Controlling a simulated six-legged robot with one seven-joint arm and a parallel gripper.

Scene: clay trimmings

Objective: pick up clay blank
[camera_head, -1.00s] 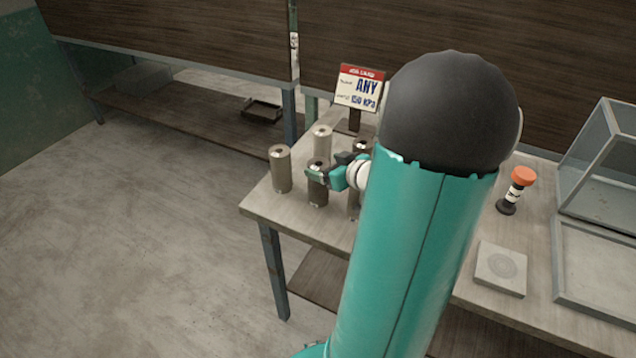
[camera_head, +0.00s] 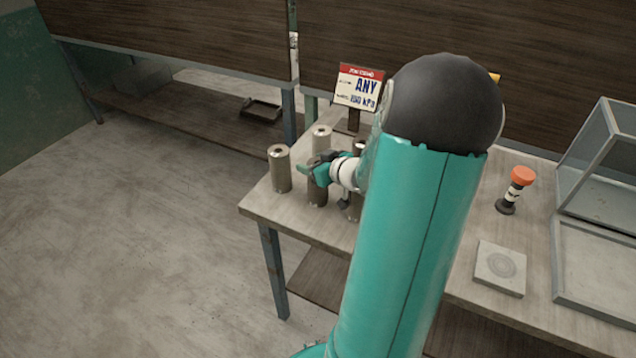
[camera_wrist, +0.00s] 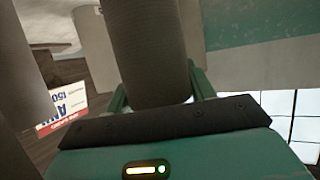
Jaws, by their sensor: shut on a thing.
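Several brown-grey cylindrical clay blanks stand upright on the wooden table (camera_head: 262,212), near its left end. One stands at the left (camera_head: 280,170) and one behind (camera_head: 321,140). My gripper (camera_head: 314,173) is closed around the upper part of the front middle clay blank (camera_head: 317,196). In the wrist view, the same held blank (camera_wrist: 150,50) is between my gripper's fingers (camera_wrist: 158,95). It looks upright. I cannot tell whether its base touches the table. My arm hides part of the blanks to the right.
A sign reading "ANY" and "150 kPa" (camera_head: 358,88) stands behind the blanks. Right of my arm are an orange-topped device (camera_head: 516,190), a flat square plate with a round mark (camera_head: 499,268) and a glass-sided case (camera_head: 600,180). Other blanks stand close around my gripper.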

